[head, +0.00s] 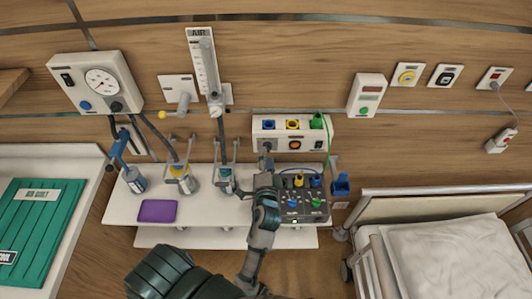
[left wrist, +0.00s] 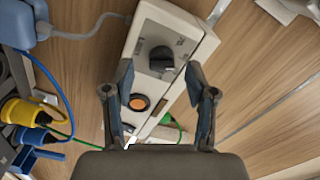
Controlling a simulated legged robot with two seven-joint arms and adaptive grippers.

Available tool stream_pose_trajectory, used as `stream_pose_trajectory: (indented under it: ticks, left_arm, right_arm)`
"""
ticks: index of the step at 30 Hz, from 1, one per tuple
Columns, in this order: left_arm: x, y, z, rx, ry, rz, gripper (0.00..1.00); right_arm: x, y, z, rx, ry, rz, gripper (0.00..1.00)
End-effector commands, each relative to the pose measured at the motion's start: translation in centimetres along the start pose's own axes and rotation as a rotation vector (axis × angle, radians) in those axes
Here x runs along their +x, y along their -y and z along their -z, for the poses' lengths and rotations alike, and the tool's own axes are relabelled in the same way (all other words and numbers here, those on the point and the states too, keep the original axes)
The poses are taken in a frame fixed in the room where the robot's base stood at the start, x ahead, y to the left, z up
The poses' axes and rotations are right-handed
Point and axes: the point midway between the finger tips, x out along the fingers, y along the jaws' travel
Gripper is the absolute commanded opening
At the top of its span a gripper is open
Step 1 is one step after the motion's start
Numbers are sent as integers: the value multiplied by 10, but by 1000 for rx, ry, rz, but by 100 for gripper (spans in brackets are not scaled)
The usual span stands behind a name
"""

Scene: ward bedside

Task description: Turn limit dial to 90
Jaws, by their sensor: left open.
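A black limit dial (left wrist: 161,58) sits on the face of a white wall unit (left wrist: 172,22), above a round orange button (left wrist: 139,102) in the left wrist view. In the head view the unit (head: 325,131) is on the wall, with the dial (head: 266,147) at its lower left. My left gripper (head: 265,166) is just below the dial in the head view. In the wrist view my left gripper (left wrist: 160,70) is open, with its fingertips apart on both sides of the dial. Contact cannot be told, and the dial's scale is too small to read. My right gripper is not in view.
A dark control box (head: 304,207) with coloured plugs and cables stands on the white shelf (head: 120,208), beside my left arm. A bed (head: 440,255) is at the right.

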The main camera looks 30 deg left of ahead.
Motion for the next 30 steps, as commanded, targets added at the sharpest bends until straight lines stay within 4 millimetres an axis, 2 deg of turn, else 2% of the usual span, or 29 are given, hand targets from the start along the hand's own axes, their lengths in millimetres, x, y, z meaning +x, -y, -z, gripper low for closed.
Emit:
stream_pose_trajectory:
  ticks: [3, 9, 30]
  left_arm:
    - [-23, -2, -2, -3, 3, -4, 57]
    - [-45, -2, -2, -1, 2, -3, 57]
    - [-47, -1, -1, -1, 1, -1, 57]
  right_arm:
    - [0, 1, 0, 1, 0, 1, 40]
    - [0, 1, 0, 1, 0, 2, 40]
    - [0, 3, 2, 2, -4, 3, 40]
